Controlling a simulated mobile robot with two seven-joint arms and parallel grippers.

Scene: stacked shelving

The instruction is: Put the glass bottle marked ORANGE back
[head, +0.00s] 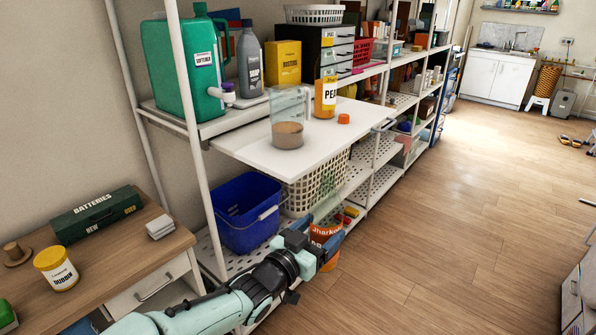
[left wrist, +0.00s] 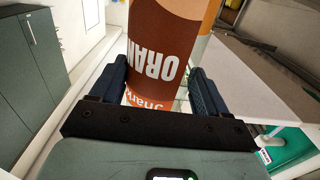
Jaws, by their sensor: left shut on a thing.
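The glass bottle marked ORANGE (head: 322,238) has a brown-orange label and a clear greenish upper part, and looks roughly upright in the head view. My left gripper (head: 312,232) is shut on it, in front of the lower shelves and below the white board. Part of the bottle is hidden by the gripper. My right gripper is not in view.
Below are a blue bucket (head: 240,225) and a cream basket (head: 300,190). A wooden desk (head: 125,250) stands at left.

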